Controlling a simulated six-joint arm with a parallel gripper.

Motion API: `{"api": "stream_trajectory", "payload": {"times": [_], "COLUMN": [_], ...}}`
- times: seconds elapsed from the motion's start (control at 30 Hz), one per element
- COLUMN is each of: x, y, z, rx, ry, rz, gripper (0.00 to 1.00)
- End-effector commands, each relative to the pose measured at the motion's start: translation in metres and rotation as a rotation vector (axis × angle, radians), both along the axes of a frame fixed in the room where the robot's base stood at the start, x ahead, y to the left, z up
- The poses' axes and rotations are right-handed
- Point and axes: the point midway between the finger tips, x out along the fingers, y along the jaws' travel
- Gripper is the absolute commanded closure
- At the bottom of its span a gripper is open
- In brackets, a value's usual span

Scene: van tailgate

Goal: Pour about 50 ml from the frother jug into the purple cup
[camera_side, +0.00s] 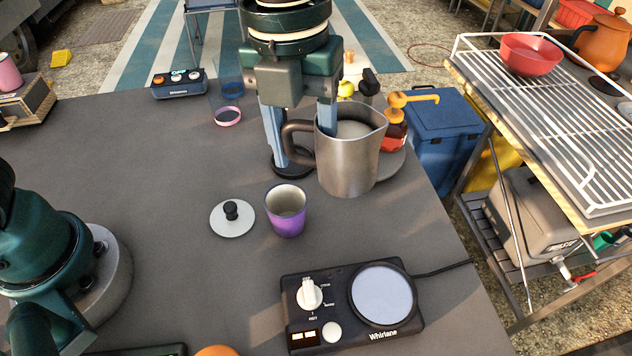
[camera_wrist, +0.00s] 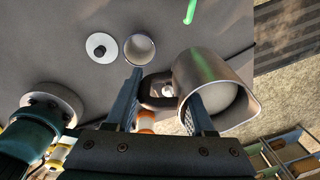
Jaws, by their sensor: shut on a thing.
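The frother jug (camera_side: 347,160) is a brushed metal jug with a dark handle, holding pale liquid. My gripper (camera_side: 301,140) is shut on the jug's handle, with one finger at each side of it. The jug is close to upright, behind and to the right of the purple cup (camera_side: 287,212), and apart from it. The cup stands upright on the table and its inside looks empty. The wrist view also shows the jug (camera_wrist: 212,85) at the right and the cup (camera_wrist: 140,49) near the top middle.
A round lid with a black knob (camera_side: 232,217) lies left of the cup. The Whirlane frother base (camera_side: 350,306) stands in front. Behind the jug are a bottle with an orange pump (camera_side: 397,125) and a clear glass with a pink base (camera_side: 227,110). The table's right edge is near.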

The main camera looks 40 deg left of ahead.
Motion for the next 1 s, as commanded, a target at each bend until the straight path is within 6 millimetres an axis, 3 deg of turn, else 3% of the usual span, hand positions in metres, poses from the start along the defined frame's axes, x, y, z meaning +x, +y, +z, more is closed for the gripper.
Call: {"api": "stream_trajectory", "payload": {"times": [1.0], "x": [-0.025], "y": [-0.081], "z": [-0.028], "rx": [0.018], "ry": [0.073], "rz": [1.307], "gripper": [1.00]}}
